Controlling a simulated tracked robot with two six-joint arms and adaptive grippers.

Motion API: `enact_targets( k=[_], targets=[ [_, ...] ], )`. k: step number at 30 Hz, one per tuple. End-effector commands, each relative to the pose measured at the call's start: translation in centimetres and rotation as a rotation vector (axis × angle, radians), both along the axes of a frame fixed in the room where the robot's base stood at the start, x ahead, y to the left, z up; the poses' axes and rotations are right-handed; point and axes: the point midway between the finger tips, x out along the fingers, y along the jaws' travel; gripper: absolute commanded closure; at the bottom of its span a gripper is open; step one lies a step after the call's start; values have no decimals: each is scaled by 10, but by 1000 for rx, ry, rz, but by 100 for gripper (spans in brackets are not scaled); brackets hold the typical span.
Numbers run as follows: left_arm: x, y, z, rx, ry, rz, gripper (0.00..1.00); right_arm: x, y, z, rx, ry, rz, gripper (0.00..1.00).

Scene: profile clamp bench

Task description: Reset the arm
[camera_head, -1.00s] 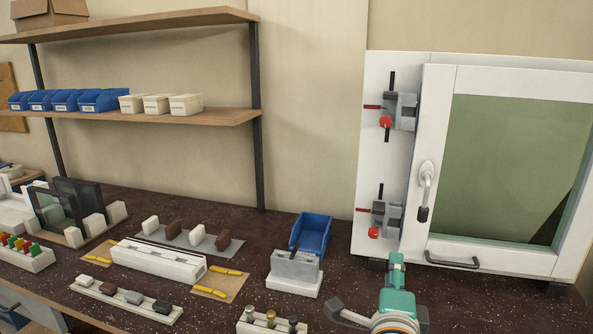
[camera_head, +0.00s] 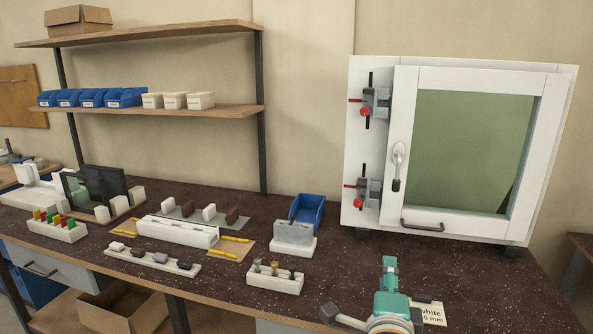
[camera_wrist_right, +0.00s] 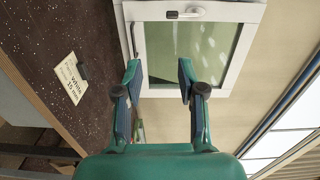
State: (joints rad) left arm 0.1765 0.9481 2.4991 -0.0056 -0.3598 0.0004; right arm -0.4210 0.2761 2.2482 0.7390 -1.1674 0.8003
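My right arm's teal gripper (camera_head: 388,272) shows at the bottom of the head view, over the front of the dark bench and in front of the white cabinet. In the right wrist view its two fingers (camera_wrist_right: 160,75) stand apart with nothing between them. The gripper is open and empty, apart from the cabinet. My left gripper is in neither view.
The white cabinet (camera_head: 378,220) with a glass door and red clamps stands at the back right. A white label card (camera_head: 434,314) lies beside my right gripper. A blue bin (camera_head: 307,212), a grey block on a white base (camera_head: 293,245) and small-part racks (camera_head: 275,283) stand left.

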Motion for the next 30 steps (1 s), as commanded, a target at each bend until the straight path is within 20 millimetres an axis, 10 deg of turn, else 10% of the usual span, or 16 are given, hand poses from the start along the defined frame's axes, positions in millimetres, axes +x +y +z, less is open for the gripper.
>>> enact_targets(
  k=[17,24,30],
  targets=[
    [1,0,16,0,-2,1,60,-2,17,-184,-403,497,324,60],
    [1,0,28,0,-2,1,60,-86,26,-331,-621,886,740,60],
    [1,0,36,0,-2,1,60,-189,36,-406,-689,1090,1146,60]
  ],
)
